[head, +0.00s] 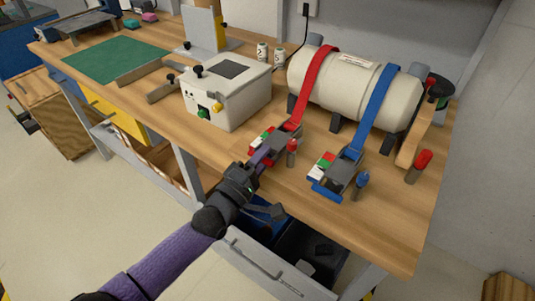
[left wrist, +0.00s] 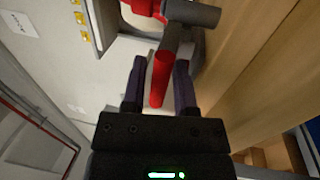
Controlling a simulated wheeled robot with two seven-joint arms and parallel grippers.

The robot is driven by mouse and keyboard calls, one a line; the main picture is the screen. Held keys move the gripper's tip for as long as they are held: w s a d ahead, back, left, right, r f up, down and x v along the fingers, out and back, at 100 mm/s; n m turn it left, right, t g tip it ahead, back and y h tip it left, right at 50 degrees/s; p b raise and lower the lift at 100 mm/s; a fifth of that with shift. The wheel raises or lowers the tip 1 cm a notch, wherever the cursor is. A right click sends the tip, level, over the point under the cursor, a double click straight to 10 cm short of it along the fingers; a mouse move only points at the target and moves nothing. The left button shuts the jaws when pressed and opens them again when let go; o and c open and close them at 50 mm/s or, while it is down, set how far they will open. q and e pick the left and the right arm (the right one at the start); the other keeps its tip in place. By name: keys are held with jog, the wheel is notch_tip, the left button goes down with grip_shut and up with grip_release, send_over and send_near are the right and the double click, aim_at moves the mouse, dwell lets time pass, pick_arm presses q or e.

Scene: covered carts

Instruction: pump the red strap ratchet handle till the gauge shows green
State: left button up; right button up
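The red strap (head: 318,85) runs over a cream tank (head: 345,85) down to its ratchet (head: 280,139) at the bench front. A gauge plate (head: 263,139) with green, white and red patches sits beside the ratchet; its reading is too small to tell. The ratchet handle (head: 292,146) has a red grip on a grey shaft. My left gripper (head: 263,157) is just left of it, at the bench edge. In the left wrist view the red grip (left wrist: 160,80) appears between the two open purple fingers (left wrist: 158,75), with slight gaps at its sides. My right gripper is not in view.
A blue strap (head: 378,96) with its own ratchet and blue-tipped handle (head: 362,180) stands to the right. A white box (head: 228,98) with knobs is behind left. Another red-tipped post (head: 420,162) stands at the far right. An open drawer (head: 265,270) lies below the bench edge.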

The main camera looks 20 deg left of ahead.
pick_arm(q)
jog(key=shift+x, duration=0.8)
grip_shut()
dwell(0.9)
